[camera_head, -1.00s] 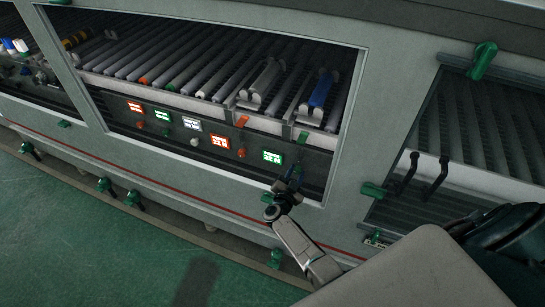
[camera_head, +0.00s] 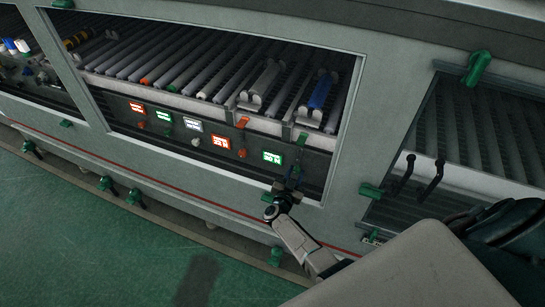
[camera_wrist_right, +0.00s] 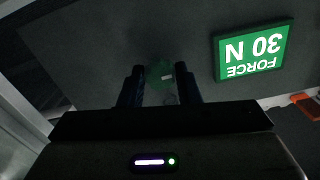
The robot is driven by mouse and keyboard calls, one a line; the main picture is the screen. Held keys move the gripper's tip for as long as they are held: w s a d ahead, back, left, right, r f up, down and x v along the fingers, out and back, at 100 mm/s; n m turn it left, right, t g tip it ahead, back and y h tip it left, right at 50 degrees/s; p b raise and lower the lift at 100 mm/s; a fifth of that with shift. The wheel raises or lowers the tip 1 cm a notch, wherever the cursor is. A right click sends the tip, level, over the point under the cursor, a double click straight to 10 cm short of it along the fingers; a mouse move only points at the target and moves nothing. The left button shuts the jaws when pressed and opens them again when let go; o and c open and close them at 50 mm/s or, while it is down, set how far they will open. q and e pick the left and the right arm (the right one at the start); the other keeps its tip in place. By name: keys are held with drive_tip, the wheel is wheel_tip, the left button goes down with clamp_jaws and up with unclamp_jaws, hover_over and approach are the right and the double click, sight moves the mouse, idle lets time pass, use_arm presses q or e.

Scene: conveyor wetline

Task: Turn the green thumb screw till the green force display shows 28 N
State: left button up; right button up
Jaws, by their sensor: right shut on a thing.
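The green force display (camera_head: 272,157) sits at the right end of the row on the dark panel. In the right wrist view the same display (camera_wrist_right: 253,50) appears upside down and reads FORCE 30 N. The green thumb screw (camera_wrist_right: 160,72) shows dimly between my right fingers, with a small pale mark on it. My right gripper (camera_wrist_right: 159,88) is shut on the screw; in the head view the right gripper (camera_head: 292,178) reaches the panel just below and right of the display and hides most of the screw. My left gripper is not in view.
An orange-red display (camera_head: 221,142) and an orange knob (camera_head: 241,153) sit left of the green display. Rollers (camera_head: 320,92) lie above the panel inside the window frame (camera_head: 345,130). Two black handles (camera_head: 432,175) stand to the right.

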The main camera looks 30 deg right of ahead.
drive_tip(key=shift+s, duration=0.1)
drive_tip(key=shift+n+p, duration=0.65)
drive_tip(key=shift+n, duration=0.25)
drive_tip(key=shift+f+n+p, duration=0.1)
drive_tip(key=shift+n+p, duration=0.3)
drive_tip(key=shift+n, duration=0.4)
drive_tip(key=o, duration=0.7)
drive_tip(key=shift+c, duration=0.2)
